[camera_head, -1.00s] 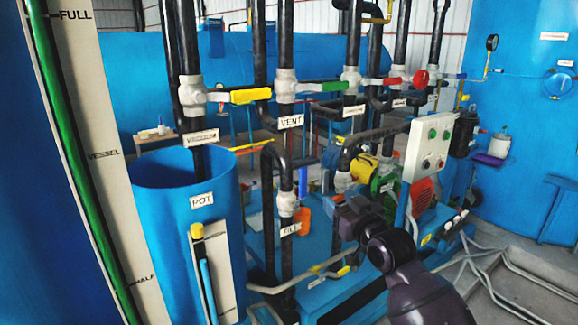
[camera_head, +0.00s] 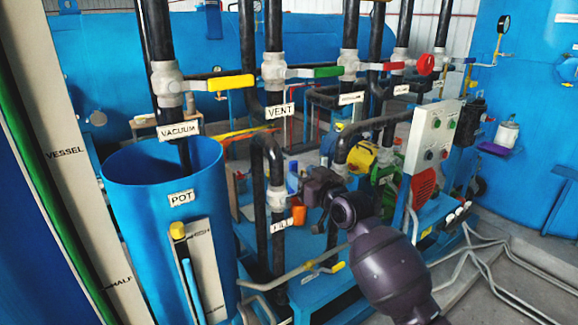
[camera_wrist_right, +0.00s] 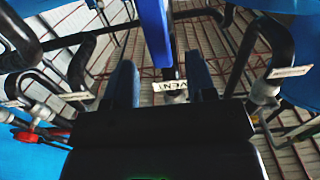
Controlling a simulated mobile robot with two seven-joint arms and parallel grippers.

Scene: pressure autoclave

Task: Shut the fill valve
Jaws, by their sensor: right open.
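The fill valve (camera_head: 277,199) is a white body on a black vertical pipe, right of the blue pot, with the FILL label (camera_head: 281,223) below it. My right gripper (camera_head: 304,189) is beside the valve on its right; its fingertips are hard to make out in the head view. In the right wrist view the right gripper (camera_wrist_right: 161,85) has its two fingers spread apart. A blue bar (camera_wrist_right: 153,35) stands upright ahead, in line with the gap between them; I cannot tell whether it is the fill valve's handle. My left gripper is not in view.
The blue pot (camera_head: 128,210) stands left. Above are valves with a yellow handle (camera_head: 231,83), a green handle (camera_head: 328,71) and a red handle (camera_head: 379,67). A grey control box (camera_head: 435,138) is right of my wrist. A thin pipe (camera_head: 300,270) crosses below the FILL label.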

